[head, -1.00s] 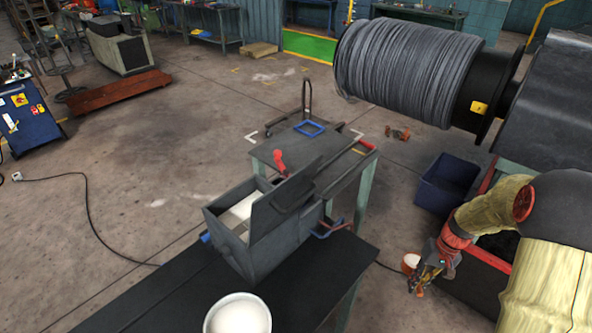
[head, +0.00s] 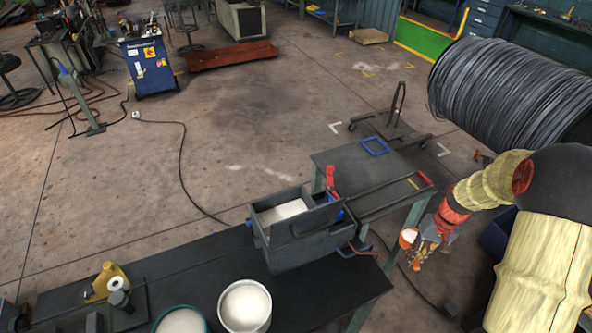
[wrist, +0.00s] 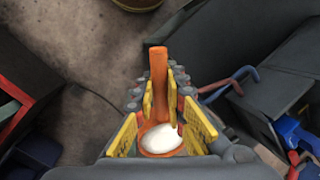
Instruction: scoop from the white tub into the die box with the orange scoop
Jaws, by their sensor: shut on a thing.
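The white tub (head: 245,306) stands on the dark bench at the bottom of the head view, with white material inside. The die box (head: 290,252) is a grey open-topped box behind it, with white material inside and a grey flap or plate leaning at its near-right side. My gripper (head: 425,247) is right of the bench, clear of it, and shut on the orange scoop (head: 407,238). In the wrist view the scoop's handle (wrist: 158,70) stands between the yellow finger pads (wrist: 160,92), and its bowl (wrist: 160,140) holds a white heap.
A teal-rimmed tub (head: 180,320) of white material stands left of the white tub. A yellow tool (head: 107,283) sits farther left on the bench. A small table (head: 375,165) with a blue frame (head: 375,146) adjoins the die box. A large cable drum (head: 510,95) is at upper right.

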